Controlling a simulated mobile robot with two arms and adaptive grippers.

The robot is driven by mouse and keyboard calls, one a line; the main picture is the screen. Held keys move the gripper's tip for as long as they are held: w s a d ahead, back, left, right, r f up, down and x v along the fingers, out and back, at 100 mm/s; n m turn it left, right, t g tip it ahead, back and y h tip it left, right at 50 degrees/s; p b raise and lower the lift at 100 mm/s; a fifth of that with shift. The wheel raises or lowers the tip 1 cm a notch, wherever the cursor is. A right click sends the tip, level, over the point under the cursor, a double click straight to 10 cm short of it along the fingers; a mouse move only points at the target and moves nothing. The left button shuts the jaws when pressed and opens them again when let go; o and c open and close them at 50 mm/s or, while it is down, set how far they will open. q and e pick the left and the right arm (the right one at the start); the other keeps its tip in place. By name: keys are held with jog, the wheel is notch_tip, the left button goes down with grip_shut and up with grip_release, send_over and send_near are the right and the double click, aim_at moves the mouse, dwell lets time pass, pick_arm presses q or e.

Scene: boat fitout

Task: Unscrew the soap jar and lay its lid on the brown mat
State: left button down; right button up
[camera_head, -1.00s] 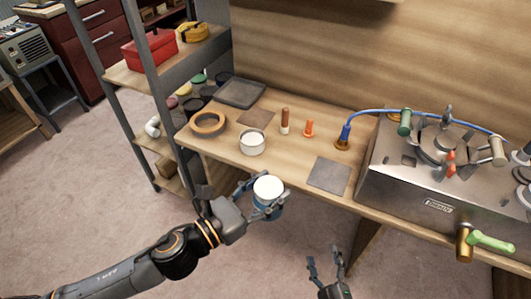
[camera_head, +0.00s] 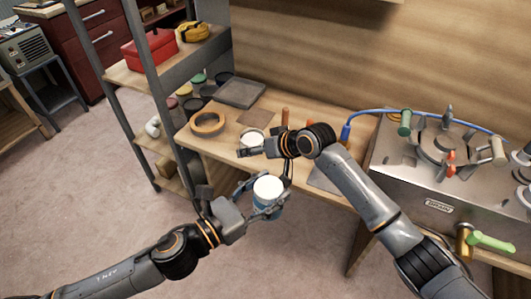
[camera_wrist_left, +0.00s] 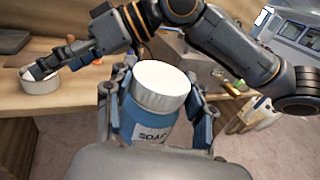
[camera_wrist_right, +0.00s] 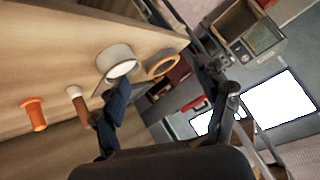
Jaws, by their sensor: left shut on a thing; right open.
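The soap jar (camera_head: 267,208) is a blue jar with a white lid (camera_head: 268,187) on top. It stands upright in my left gripper (camera_head: 262,203), whose fingers are shut around its body in front of the bench. In the left wrist view the jar (camera_wrist_left: 150,130) shows its SOAP label, and the lid (camera_wrist_left: 162,80) sits on it. My right gripper (camera_wrist_right: 168,85) is open and empty. In the head view it is above and behind the jar, near the bench's front edge, apart from the lid. The brown mat (camera_head: 255,116) lies bare on the bench near its back.
A white round container (camera_head: 251,138) stands on the bench, partly hidden by my right gripper. A tape-like ring (camera_head: 208,122) and a dark tray (camera_head: 241,91) are at the left. A grey mat (camera_head: 322,181) is partly covered by my right arm.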

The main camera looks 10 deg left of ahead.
jog(key=s+r+g+h, duration=0.4)
jog(key=s+r, duration=0.5)
jog(key=r, duration=0.2)
notch_tip(320, 180, up, 6)
jog(key=n+g+h, duration=0.1)
jog(key=n+h, duration=0.2)
jog(key=h, duration=0.1)
send_over(264, 187)
jog(key=w, duration=0.1)
jog(key=shift+a+f, duration=0.1)
jog(key=shift+a, duration=0.1)
jog(key=shift+s+d, duration=0.3)
jog(key=shift+d+f+h, duration=0.1)
jog(key=shift+h, duration=0.2)
notch_tip(264, 187, down, 7)
jog(key=shift+f, duration=0.2)
jog(key=c, duration=1.2)
jog(key=n, duration=0.3)
jog(key=shift+s+a+n, duration=0.2)
jog(key=shift+s+n, duration=0.05)
jog(key=shift+n, duration=0.05)
